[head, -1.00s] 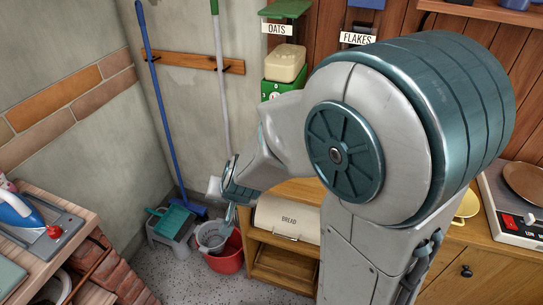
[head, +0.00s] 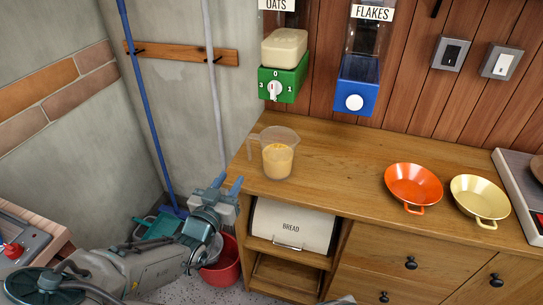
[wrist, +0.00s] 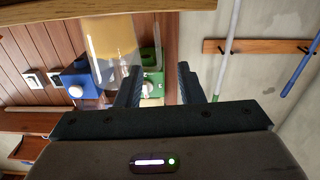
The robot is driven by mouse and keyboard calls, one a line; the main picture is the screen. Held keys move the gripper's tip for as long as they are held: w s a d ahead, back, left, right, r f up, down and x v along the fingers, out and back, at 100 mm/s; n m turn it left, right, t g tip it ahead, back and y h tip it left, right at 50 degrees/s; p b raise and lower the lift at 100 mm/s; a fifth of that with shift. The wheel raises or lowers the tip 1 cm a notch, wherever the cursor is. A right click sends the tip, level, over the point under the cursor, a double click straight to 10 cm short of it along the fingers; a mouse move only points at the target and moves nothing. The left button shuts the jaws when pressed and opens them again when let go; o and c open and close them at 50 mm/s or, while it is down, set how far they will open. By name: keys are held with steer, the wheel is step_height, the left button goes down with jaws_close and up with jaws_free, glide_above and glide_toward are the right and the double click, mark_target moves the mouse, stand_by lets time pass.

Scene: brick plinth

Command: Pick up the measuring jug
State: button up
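The measuring jug (head: 278,161) is clear and part filled with something yellow-orange. It stands upright on the wooden counter near its left end, its handle on the left side. In the wrist view a clear vessel with yellow contents, which looks like the jug (wrist: 112,45), shows upper left, beyond my left finger. My gripper (head: 229,184) is just left of the counter, left of and lower in the picture than the jug, not touching it. In the wrist view my gripper (wrist: 159,76) has its fingers apart with nothing between them.
An orange pan (head: 412,184) and a cream pan (head: 480,197) lie to the right on the counter (head: 340,170). Green (head: 287,82) and blue (head: 358,88) dispensers hang behind. A bread bin (head: 291,227) sits below. Broom handles lean in the corner; a red bucket (head: 226,266) stands on the floor.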

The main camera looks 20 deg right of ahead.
mark_target(250, 158)
steer(key=x, duration=0.7)
steer(key=shift+d, duration=0.2)
steer(key=shift+r+b+x, duration=0.15)
steer(key=shift+r+x, duration=0.05)
steer(key=shift+x, duration=1.2)
steer(key=shift+r+b+x, duration=0.15)
steer(key=shift+x, duration=1.3)
steer(key=shift+c, duration=0.2)
jaws_close()
